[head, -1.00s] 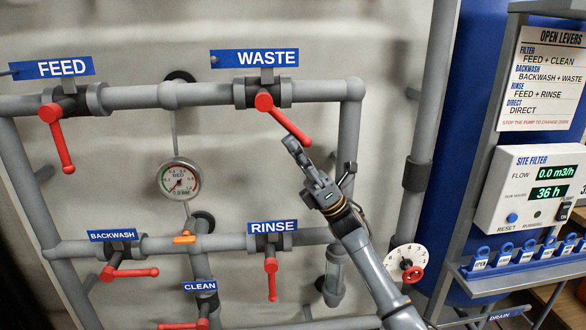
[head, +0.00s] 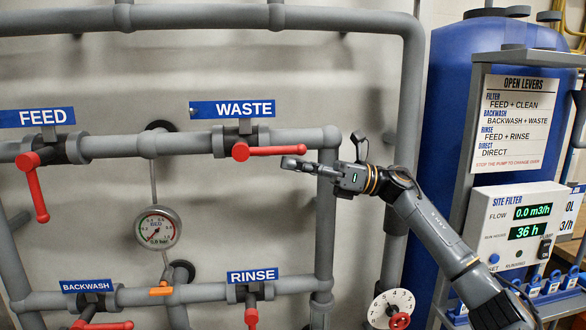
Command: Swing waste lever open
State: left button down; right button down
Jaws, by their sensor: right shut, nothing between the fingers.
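The red waste lever (head: 275,151) sits on its valve (head: 232,142) under the blue WASTE sign (head: 245,109). It points to the right, nearly level, along the grey pipe. My right gripper (head: 290,163) is shut and empty. Its fingertips are just below the lever's outer end; I cannot tell whether they touch it. My left gripper is not in view.
The red feed lever (head: 37,195) hangs down at the left. The backwash lever (head: 105,325) and rinse lever (head: 251,316) are below. A pressure gauge (head: 158,228) is mid-panel. A levers sign (head: 515,120) and site filter box (head: 522,228) stand at the right.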

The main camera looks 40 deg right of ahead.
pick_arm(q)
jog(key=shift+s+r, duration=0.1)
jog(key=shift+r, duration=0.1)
pick_arm(e)
jog(key=shift+r, duration=0.2)
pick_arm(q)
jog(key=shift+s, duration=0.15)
pick_arm(e)
jog(key=v, duration=1.2)
jog(key=shift+r, duration=0.25)
jog(key=shift+s+d, duration=0.1)
